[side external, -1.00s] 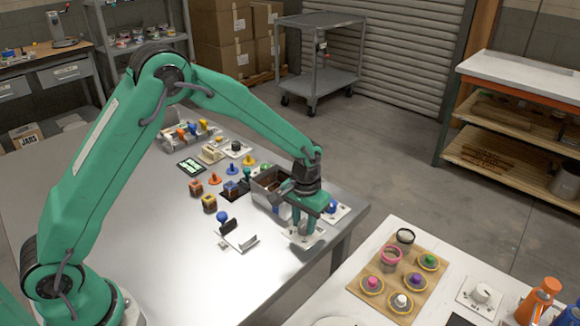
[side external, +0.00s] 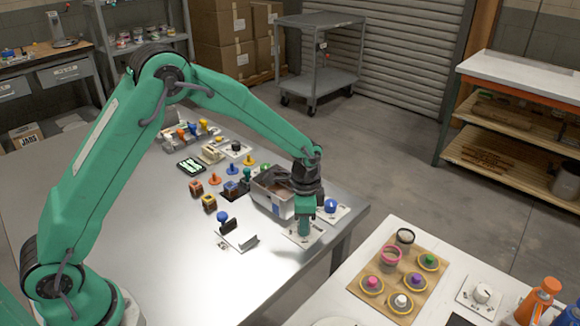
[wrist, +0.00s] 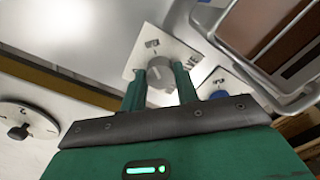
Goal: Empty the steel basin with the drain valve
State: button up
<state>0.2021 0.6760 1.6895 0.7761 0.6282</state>
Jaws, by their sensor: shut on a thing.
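The steel basin (side external: 286,208) stands near the table's far right corner. Its metal rim fills the upper right of the wrist view (wrist: 262,84), with a brown surface inside. The drain valve is a grey round knob (wrist: 160,92) on a white plate (wrist: 137,62) with lettering partly hidden; the plate also shows in the side view (side external: 291,237). My gripper (wrist: 163,72) points down with its two green fingers on either side of the knob, shut on it. In the side view my gripper (side external: 304,230) hides the knob.
A blue knob (side external: 331,205) on its own plate is close to the right. A second white table stands to the right.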

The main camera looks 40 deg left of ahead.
jog(key=shift+m, duration=0.5)
jog(key=o, duration=1)
jog(key=shift+c, duration=0.2)
jog(key=shift+r, duration=3.95)
